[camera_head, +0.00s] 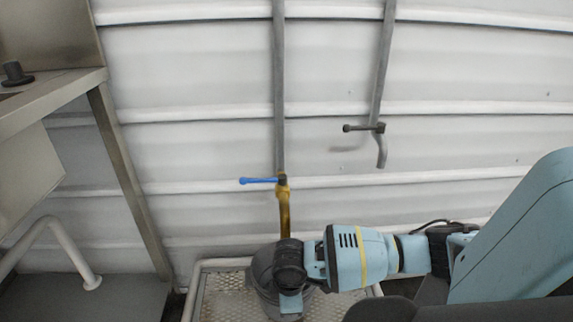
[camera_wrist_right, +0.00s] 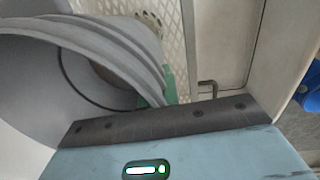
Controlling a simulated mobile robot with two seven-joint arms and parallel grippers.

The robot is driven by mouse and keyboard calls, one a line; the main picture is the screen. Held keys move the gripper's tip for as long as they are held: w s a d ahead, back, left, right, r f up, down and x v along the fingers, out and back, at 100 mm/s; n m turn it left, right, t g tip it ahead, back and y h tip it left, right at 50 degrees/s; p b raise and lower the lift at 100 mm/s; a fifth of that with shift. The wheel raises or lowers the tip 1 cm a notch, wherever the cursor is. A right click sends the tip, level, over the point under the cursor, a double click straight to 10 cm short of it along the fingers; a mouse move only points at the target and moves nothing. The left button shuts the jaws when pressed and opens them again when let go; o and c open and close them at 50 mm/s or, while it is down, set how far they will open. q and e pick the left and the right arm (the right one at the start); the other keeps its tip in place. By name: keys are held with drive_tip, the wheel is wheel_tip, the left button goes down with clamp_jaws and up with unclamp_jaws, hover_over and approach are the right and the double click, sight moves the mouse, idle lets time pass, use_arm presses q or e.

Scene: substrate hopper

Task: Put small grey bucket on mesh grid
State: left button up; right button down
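The small grey bucket (camera_head: 262,270) is at the bottom centre of the head view, over or on the mesh grid (camera_head: 217,292) and below a brass tap. Its base is hidden there, so I cannot tell if it touches the grid. My right gripper (camera_head: 290,301) points down at the bucket's right side and covers part of it. In the right wrist view, the bucket (camera_wrist_right: 105,45) fills the upper left with its ribbed wall. A green finger part (camera_wrist_right: 171,86) is against or close beside that wall. The grip itself is hidden. My left gripper is out of view.
The brass tap (camera_head: 284,205) with a blue handle (camera_head: 258,181) hangs from a vertical pipe just above the bucket. A second grey tap (camera_head: 380,145) is further right. A white rail (camera_head: 190,292) frames the grid. A metal bench (camera_head: 45,108) stands at left.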

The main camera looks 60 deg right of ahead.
drive_tip(key=shift+f, duration=0.8)
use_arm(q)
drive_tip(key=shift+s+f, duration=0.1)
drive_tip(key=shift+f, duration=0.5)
use_arm(e)
drive_tip(key=shift+w+r, duration=0.1)
drive_tip(key=c, duration=1.6)
unclamp_jaws()
drive_tip(key=shift+f, duration=0.2)
drive_tip(key=shift+c, duration=0.2)
